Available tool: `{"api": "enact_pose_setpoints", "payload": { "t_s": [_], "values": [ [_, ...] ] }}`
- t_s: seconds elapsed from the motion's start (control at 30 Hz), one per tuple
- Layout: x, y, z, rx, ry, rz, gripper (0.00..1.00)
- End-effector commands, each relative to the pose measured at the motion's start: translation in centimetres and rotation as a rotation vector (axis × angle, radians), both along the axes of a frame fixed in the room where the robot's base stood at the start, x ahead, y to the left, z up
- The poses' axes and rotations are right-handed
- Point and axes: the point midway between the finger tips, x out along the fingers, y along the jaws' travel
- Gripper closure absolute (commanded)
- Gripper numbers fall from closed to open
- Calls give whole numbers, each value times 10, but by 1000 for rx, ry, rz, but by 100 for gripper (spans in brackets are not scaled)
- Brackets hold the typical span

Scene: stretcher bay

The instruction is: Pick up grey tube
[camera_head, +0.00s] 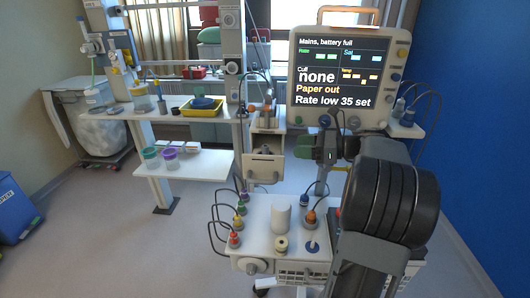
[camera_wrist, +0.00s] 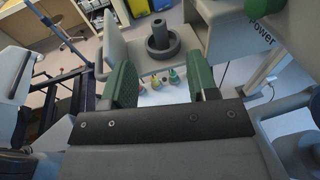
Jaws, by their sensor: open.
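A dark grey upright tube-like piece (camera_wrist: 157,36) with a wide round ring or base stands on a small pale shelf (camera_wrist: 133,66) in the wrist view, beyond my fingertips. I cannot tell for sure that it is the grey tube. My gripper (camera_wrist: 162,85) has two green-padded fingers spread apart with nothing between them. In the head view my gripper (camera_head: 327,147) is in front of the monitor, right of a small shelf holding a grey and orange item (camera_head: 267,117). My own arm hides part of the area at the right.
The monitor (camera_head: 338,80) stands close behind my gripper. Below is a white cart top (camera_head: 262,238) with coloured connectors, a pale cylinder (camera_head: 281,219) and cables. A white shelf unit (camera_head: 200,166) with cups and a yellow tray (camera_head: 202,107) is at the left. Floor is free at front left.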

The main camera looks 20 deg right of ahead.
Motion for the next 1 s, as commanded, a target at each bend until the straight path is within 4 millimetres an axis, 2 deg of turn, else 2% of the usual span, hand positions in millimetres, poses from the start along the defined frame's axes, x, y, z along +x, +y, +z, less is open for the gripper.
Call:
{"api": "enact_pose_setpoints", "payload": {
  "t_s": [0.2,0.47,0.8,1.0],
  "values": [
    [21,25,-5,-3,0,2,46],
    [30,36,-8,-4,0,0,46],
    [55,69,-18,-4,1,2,46],
    [59,74,-20,-5,0,0,46]
  ]
}}
